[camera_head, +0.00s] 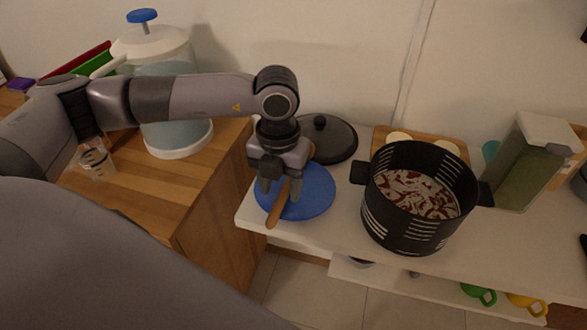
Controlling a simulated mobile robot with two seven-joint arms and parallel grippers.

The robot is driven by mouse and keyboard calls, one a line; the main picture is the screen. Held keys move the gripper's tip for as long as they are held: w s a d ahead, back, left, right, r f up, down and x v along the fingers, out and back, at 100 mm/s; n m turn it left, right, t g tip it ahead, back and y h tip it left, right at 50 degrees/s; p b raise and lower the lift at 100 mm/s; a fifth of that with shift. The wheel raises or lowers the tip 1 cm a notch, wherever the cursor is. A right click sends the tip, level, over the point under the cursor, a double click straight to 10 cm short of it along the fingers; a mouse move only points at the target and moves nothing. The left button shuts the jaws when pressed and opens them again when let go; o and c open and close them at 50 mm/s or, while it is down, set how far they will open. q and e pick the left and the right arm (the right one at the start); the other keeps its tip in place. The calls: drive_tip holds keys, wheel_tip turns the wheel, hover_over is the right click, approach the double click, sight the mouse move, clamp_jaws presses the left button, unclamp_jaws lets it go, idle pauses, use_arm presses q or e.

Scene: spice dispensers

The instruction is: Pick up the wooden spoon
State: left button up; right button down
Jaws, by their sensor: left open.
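The wooden spoon (276,212) lies across a round blue plate (313,197) near the left front corner of the white counter. Its handle end reaches past the plate's near edge. My left gripper (280,188) points down over the spoon, with its two fingers apart on either side of it. The fingers and palm hide the upper part of the spoon. I cannot tell whether the fingertips touch the spoon or the plate. My right gripper is not in view.
A black pot (413,205) with food inside stands right of the plate. A dark lid (328,139) lies behind the plate. A tall green-filled container (528,160) stands at the right. A large dispenser with a white lid (157,45) stands on the wooden cabinet (150,195) at the left.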

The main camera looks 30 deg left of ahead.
use_arm(q)
drive_tip(key=shift+f, duration=1.1)
clamp_jaws()
drive_tip(key=shift+r, duration=0.1)
